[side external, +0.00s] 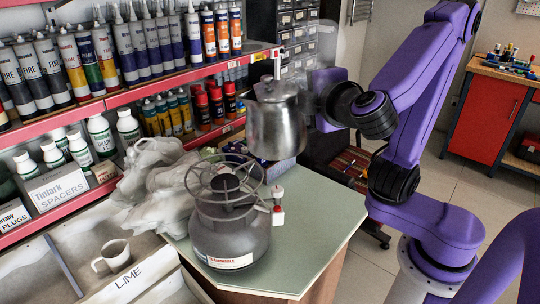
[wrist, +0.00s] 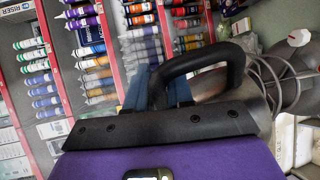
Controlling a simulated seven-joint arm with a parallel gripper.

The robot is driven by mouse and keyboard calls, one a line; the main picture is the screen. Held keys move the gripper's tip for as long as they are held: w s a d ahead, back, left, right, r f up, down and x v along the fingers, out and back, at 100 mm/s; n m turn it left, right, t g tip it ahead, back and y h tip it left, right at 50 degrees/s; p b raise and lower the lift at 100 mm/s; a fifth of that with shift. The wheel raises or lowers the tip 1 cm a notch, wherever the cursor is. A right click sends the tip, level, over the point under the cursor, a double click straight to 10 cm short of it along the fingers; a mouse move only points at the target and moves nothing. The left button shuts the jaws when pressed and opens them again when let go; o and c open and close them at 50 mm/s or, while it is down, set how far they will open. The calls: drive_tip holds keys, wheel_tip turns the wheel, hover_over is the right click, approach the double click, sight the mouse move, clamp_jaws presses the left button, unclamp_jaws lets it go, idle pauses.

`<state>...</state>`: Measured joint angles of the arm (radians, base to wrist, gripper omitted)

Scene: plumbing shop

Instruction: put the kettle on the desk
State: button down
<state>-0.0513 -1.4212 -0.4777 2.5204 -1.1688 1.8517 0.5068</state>
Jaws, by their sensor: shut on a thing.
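The kettle (side external: 277,125) is a shiny metal pot, upright in the side view, and looks raised off the desk, up and right of the gas burner. My gripper (side external: 318,92) is at its right side, partly blurred there. In the wrist view, my gripper's blue fingers (wrist: 155,88) are shut on the kettle's black handle (wrist: 208,52); the kettle's grey body (wrist: 262,108) is mostly hidden behind my gripper. The desk (side external: 318,208) has a pale green top, with bare room at its right and front.
A grey gas burner with a wire ring (side external: 230,240) stands on the desk, left of and below the kettle. A crumpled plastic bag (side external: 160,188) lies at the desk's left. Red shelves (side external: 150,90) of tubes and bottles rise behind. A white mug (side external: 113,256) is at lower left.

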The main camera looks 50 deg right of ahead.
wheel_tip(320, 180, up, 5)
drive_tip(key=w+d+m+g+h, duration=0.1)
drive_tip(key=w+d, duration=0.4)
drive_tip(key=d, duration=0.3)
drive_tip(key=w+d+m, duration=0.1)
drive_tip(key=w+d, duration=0.4)
drive_tip(key=d, duration=0.4)
wheel_tip(320, 180, down, 34)
drive_tip(key=shift+w+d+f, duration=0.55)
drive_tip(key=shift+w+f, duration=1.6)
drive_tip(key=shift+w, duration=0.15)
drive_tip(key=shift+w+d+f, duration=0.5)
drive_tip(key=shift+w+f, duration=1.6)
drive_tip(key=shift+w, duration=0.2)
drive_tip(key=shift+w+d+f, duration=0.55)
drive_tip(key=shift+w+f, duration=1.6)
drive_tip(key=shift+w, duration=0.15)
